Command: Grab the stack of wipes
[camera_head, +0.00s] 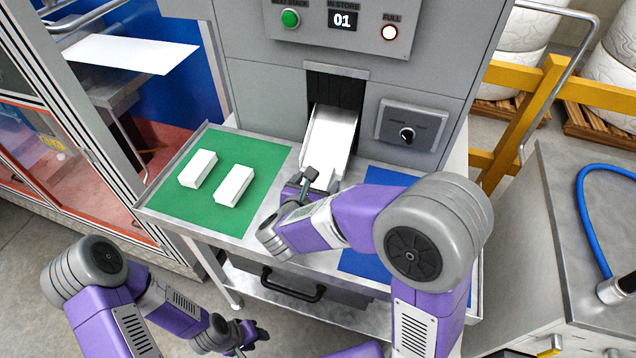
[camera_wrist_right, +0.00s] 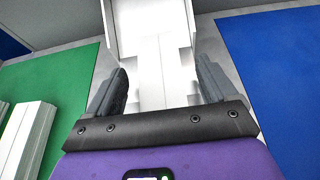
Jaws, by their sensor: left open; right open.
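A pale chute (camera_head: 332,135) slopes down from the slot in the grey machine. A white stack of wipes (camera_wrist_right: 165,70) seems to lie at its lower end, though white on white makes its edges hard to tell. My right gripper (camera_head: 305,187) is at the chute's lower end. In the right wrist view its fingers (camera_wrist_right: 163,90) are open, one on each side of the white stack, with no clear contact. Two more white stacks, one on the left (camera_head: 198,168) and one on the right (camera_head: 234,185), lie on the green mat. My left gripper (camera_head: 250,343) hangs low, open and empty.
The green mat (camera_head: 262,155) is left of the chute and a blue mat (camera_head: 385,180) is right of it, on a metal table. The machine's display (camera_head: 344,19) reads 01. A glass-panelled frame stands left; a grey cabinet (camera_head: 575,210) with a blue hose stands right.

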